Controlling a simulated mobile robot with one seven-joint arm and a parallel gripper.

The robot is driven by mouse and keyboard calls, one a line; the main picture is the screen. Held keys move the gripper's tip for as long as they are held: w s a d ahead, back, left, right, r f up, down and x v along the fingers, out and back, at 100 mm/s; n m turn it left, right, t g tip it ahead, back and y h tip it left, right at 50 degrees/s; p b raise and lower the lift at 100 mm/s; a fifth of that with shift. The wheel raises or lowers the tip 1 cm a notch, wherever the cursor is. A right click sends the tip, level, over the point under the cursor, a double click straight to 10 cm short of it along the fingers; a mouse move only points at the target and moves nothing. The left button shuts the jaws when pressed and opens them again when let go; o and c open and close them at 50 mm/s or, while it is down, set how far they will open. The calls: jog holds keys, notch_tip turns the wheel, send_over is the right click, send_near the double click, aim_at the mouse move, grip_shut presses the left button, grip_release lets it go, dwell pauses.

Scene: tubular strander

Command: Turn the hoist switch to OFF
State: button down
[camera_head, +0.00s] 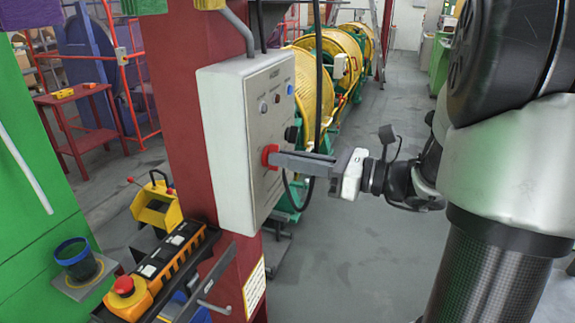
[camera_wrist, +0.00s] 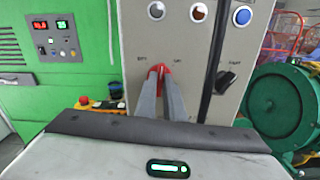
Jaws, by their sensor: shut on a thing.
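A grey control box (camera_head: 225,140) is mounted on a dark red column. A red switch knob (camera_head: 269,152) sits on its front face, and a black knob (camera_head: 291,134) is beside it. My gripper (camera_head: 278,159) reaches in from the right with its fingers on the red knob. In the wrist view my gripper (camera_wrist: 161,82) is shut on the red knob (camera_wrist: 160,69), one finger on each side, hiding much of it. The black knob (camera_wrist: 225,82) is to the right. Small labels flank the red knob but are too small to read surely.
Indicator lamps, including a blue one (camera_wrist: 242,16), sit above the knobs. A black cable (camera_head: 318,90) hangs close to the box's face. An orange pendant (camera_head: 160,270) with a red button lies below left. Yellow reels (camera_head: 335,48) stand behind. Grey floor right of the box is open.

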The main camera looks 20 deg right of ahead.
jog(key=shift+n+b, duration=4.7)
jog(key=shift+n, duration=0.3)
jog(key=c, duration=1.9)
grip_release()
jog(key=shift+s, duration=0.1)
jog(key=shift+o, duration=0.2)
jog(key=v, duration=1.7)
jog(key=shift+d, duration=0.15)
